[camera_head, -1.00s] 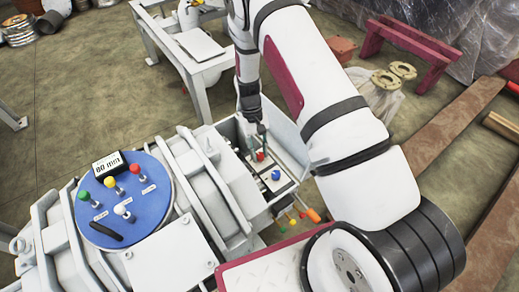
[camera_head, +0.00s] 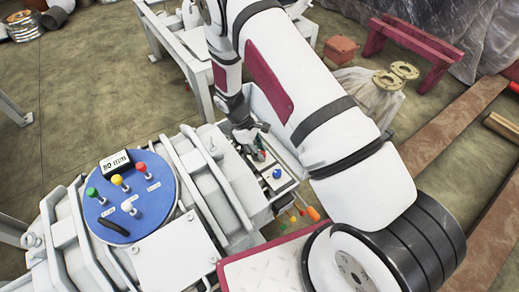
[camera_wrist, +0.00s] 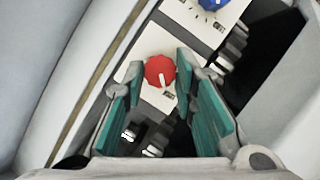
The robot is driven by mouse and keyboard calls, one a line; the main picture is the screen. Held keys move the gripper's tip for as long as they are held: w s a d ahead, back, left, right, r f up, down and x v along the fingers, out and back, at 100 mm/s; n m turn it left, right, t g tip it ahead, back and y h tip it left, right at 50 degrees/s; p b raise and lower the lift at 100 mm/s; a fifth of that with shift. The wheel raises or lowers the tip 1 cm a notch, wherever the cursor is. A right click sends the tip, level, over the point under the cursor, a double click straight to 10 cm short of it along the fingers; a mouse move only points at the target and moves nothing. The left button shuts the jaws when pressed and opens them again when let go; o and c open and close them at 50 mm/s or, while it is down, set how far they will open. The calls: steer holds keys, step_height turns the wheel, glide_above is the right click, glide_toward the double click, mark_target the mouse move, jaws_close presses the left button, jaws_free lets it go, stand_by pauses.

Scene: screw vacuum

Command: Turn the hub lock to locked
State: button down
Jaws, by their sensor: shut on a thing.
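The red knob (camera_wrist: 159,71) sits on a pale panel (camera_wrist: 152,43) in the wrist view, with a white pointer mark on its face aimed roughly toward the bottom of the picture. My gripper (camera_wrist: 160,72) has its teal-padded fingers on either side of the red knob and is shut on it. In the head view my gripper (camera_head: 258,155) is down at the panel and mostly hides the red knob. A blue knob (camera_head: 277,174) is on the same panel and is untouched; it also shows in the wrist view (camera_wrist: 209,3). The panel labels are too small to read, so I cannot tell which knob is the hub lock.
The panel lies in an open pale box (camera_head: 282,130) whose walls stand close around my gripper. A blue round plate (camera_head: 108,217) with several coloured levers and a display (camera_head: 116,163) is to the left. An orange handle (camera_head: 314,213) sticks out below.

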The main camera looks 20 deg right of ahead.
steer(key=shift+n, duration=0.7)
steer(key=c, duration=1.3)
jaws_free()
steer(key=v, duration=1.2)
steer(key=shift+s+a, duration=0.2)
